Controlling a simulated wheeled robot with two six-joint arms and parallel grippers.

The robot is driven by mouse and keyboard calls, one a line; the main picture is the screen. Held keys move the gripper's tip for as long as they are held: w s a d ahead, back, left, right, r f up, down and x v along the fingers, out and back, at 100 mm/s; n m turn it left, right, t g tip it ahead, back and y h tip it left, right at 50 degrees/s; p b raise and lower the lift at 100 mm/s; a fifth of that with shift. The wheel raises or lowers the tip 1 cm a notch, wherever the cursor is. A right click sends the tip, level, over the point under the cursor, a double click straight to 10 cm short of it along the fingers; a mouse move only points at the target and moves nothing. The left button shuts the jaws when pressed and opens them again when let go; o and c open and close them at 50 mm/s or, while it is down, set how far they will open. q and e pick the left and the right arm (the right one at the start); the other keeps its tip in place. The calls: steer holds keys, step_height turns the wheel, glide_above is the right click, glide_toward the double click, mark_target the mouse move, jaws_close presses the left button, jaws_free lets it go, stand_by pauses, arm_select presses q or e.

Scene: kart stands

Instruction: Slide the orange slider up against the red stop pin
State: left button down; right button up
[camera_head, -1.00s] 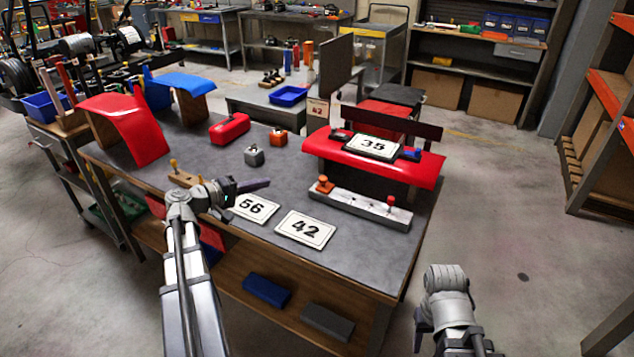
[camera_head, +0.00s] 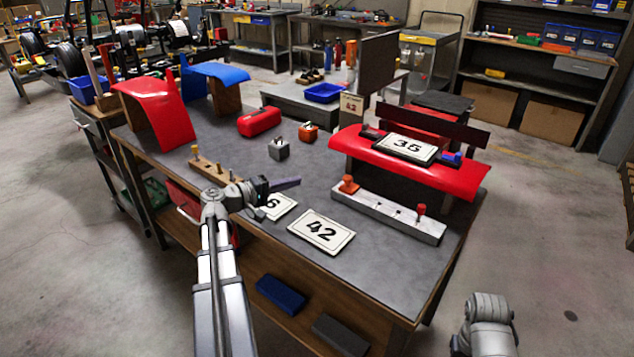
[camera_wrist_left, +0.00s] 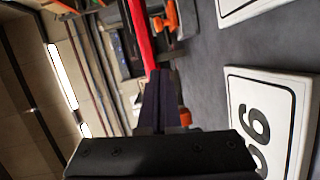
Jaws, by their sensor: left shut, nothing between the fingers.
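The orange slider (camera_head: 348,184) stands at the left end of a pale slotted rail (camera_head: 385,213) on the workbench. The red stop pin (camera_head: 420,210) stands near the rail's right end, with a clear gap between it and the slider. My left gripper (camera_head: 287,184) is shut and empty, above the bench by the number cards and left of the slider, apart from it. In the left wrist view its shut fingers (camera_wrist_left: 162,95) point forward, and an orange piece (camera_wrist_left: 172,16), likely the slider, shows beyond. My right arm is at the lower right; its fingers are out of view.
Number cards 56 (camera_head: 277,206) and 42 (camera_head: 321,231) lie in front of the rail. A red bench-like panel (camera_head: 410,172) rises directly behind it. A wooden block with pegs (camera_head: 213,173) is left of my gripper. Grey and orange blocks stand behind on the bench.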

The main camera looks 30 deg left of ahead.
arm_select(q)
steer(key=b, duration=0.1)
glide_toward(349, 183)
steer(key=w+a, duration=0.1)
steer(key=w+a+r, duration=0.1)
steer(key=w, duration=0.1)
steer(key=w+a, duration=0.1)
steer(key=w, duration=0.1)
steer(key=shift+a+r, duration=0.15)
steer(key=shift+a, duration=0.2)
steer(key=shift+w+d, duration=0.25)
steer(key=shift+d, duration=0.85)
steer(key=shift+w+d+f+b, duration=0.25)
steer(key=shift+w+d+b, duration=0.05)
steer(key=shift+d, duration=0.3)
arm_select(e)
steer(key=shift+f, duration=0.9)
